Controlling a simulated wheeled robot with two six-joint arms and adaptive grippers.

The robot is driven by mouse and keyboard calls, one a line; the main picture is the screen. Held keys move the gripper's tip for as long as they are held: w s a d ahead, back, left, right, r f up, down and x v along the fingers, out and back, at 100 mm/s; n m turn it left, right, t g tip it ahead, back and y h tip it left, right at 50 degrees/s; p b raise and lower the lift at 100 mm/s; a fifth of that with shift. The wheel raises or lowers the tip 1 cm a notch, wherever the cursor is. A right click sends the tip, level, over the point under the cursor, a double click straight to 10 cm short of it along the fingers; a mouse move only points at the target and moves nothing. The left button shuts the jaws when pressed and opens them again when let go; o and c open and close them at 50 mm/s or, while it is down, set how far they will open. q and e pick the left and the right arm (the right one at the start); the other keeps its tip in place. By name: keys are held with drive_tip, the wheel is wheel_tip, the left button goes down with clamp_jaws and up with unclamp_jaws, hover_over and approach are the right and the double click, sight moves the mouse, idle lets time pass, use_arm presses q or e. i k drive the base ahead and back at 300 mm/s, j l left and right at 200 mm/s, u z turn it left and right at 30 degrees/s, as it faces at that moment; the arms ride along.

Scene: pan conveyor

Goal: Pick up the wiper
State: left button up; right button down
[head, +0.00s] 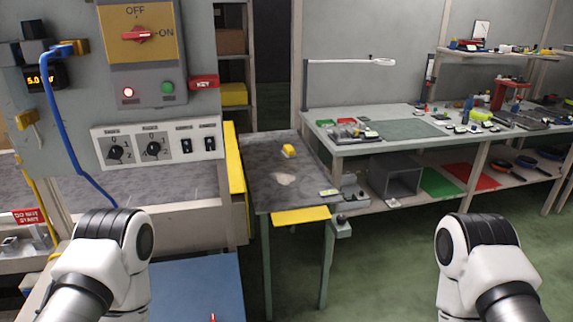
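I cannot tell for sure which thing is the wiper. A small yellow block (288,151) with a pale lower side sits on the dark top of the narrow table (262,158) in the middle of the head view. A flat, pale beige patch (284,180) lies nearer on the same top; whether it is a cloth or a stain is unclear. A small yellow-green item (329,192) lies at the table's right front corner. White and black links of my two arms show at the lower left and lower right, well short of this table. Neither gripper is in view.
A control panel (205,128) with a red OFF/ON switch (138,35) and knobs stands at the left. A blue hose (72,120) hangs beside it. A cluttered workbench (350,150) with a lamp (345,61) stands at the right. The green floor (395,265) ahead is clear.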

sight(288, 152)
drive_tip(key=i+l, duration=0.8)
drive_tip(key=l, duration=0.25)
drive_tip(key=i+l, duration=0.35)
drive_tip(key=l, duration=0.15)
drive_tip(key=i+l, duration=0.4)
drive_tip(key=l, duration=0.15)
drive_tip(key=i+l, duration=0.4)
drive_tip(key=l+u, duration=0.05)
drive_tip(key=l, duration=0.05)
